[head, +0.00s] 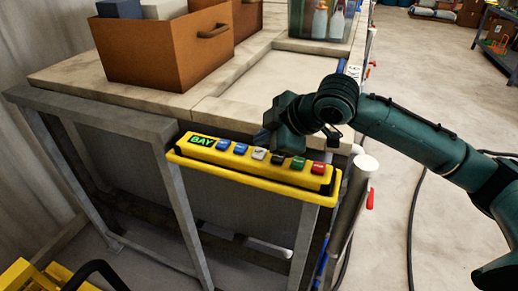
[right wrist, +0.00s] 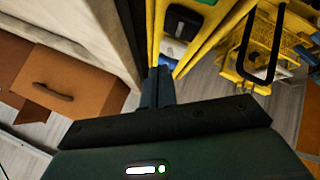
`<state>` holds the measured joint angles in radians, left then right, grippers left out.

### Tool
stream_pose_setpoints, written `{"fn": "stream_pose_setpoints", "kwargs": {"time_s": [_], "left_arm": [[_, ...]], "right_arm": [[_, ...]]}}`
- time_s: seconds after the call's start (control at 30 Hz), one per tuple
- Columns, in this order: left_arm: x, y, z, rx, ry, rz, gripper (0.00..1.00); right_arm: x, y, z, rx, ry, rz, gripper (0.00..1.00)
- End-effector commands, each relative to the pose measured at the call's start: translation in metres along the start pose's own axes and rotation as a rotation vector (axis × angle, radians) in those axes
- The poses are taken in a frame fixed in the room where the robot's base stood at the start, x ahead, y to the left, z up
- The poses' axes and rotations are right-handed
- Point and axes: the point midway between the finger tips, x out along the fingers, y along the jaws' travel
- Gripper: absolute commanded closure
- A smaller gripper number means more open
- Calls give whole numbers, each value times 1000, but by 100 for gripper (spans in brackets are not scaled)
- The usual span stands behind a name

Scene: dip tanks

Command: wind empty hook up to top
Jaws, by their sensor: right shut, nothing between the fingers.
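A yellow control panel (head: 250,168) is fixed along the front edge of the bench, with a green "BAY" display (head: 201,140) at its left end. A row of buttons follows: blue ones, a white one (head: 259,154), a dark one, a green one (head: 298,163) and a red one (head: 318,168). My right gripper (head: 263,136) is above the white button, fingers shut and empty. I see no hook. My left gripper is out of view.
An orange-brown box (head: 160,50) and a clear bin (head: 322,20) stand on the bench. A white-capped pipe with a red handle (head: 370,200) stands right of the panel. A yellow basket with a black handle (right wrist: 263,45) is on the floor.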

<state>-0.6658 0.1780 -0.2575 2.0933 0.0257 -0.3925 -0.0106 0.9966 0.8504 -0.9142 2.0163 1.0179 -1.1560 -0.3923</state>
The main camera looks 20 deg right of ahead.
Motion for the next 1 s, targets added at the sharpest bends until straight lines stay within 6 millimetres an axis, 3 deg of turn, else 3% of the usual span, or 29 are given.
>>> {"fn": "stream_pose_setpoints", "kwargs": {"time_s": [0.2, 0.43, 1.0], "left_arm": [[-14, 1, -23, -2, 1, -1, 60], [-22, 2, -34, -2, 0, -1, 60], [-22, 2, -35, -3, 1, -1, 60]], "right_arm": [[-16, 12, -12, 0, 1, 1, 100], [-30, 22, -22, 0, 0, 0, 100], [-33, 24, -24, 0, 1, 0, 100]]}}
